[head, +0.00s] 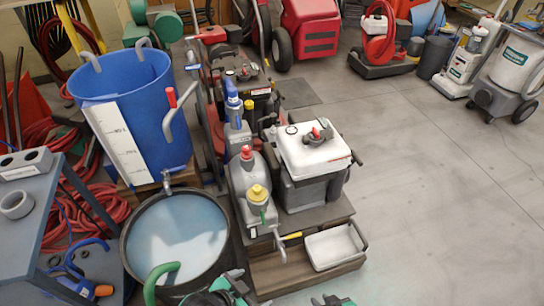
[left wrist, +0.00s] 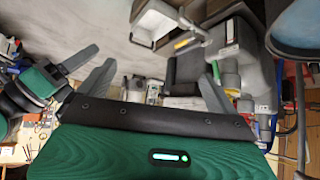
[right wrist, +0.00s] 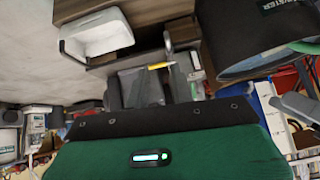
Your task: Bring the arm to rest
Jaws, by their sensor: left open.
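My left gripper (head: 228,284) is at the bottom of the head view, just right of the round tub. In the left wrist view its two grey fingers (left wrist: 158,88) stand wide apart with nothing held between them. My right gripper (head: 332,300) barely shows at the bottom edge of the head view, below the wooden step. A green and black gripper part with a grey finger shows at the left of the left wrist view.
A round tub of pale liquid (head: 140,270) and a blue bucket (head: 150,85) stand at left. A grey cart (head: 42,225) is beside them. A stepped wooden stand (head: 265,278) carries machines, bottles and a white tray (head: 333,247). Open floor (head: 440,200) lies to the right.

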